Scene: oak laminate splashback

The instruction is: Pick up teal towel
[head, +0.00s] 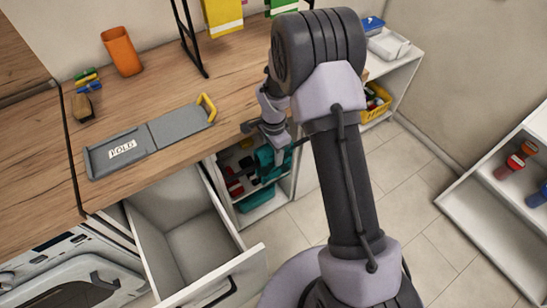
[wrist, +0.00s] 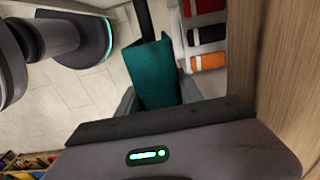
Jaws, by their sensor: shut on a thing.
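The teal towel (wrist: 152,75) is a folded piece of cloth between the fingers of my gripper (wrist: 158,98) in the wrist view. It hangs clear of the shelf, over the floor. In the head view the teal towel (head: 272,160) shows below my gripper (head: 277,145), in front of the open shelf under the counter. My gripper is shut on the towel. Part of the towel is hidden by my gripper in the head view.
The open shelf unit (head: 252,218) holds red and dark items and a teal bin (head: 256,200). An empty open drawer (head: 178,225) juts out left of it. A grey folding board (head: 150,140) lies on the counter.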

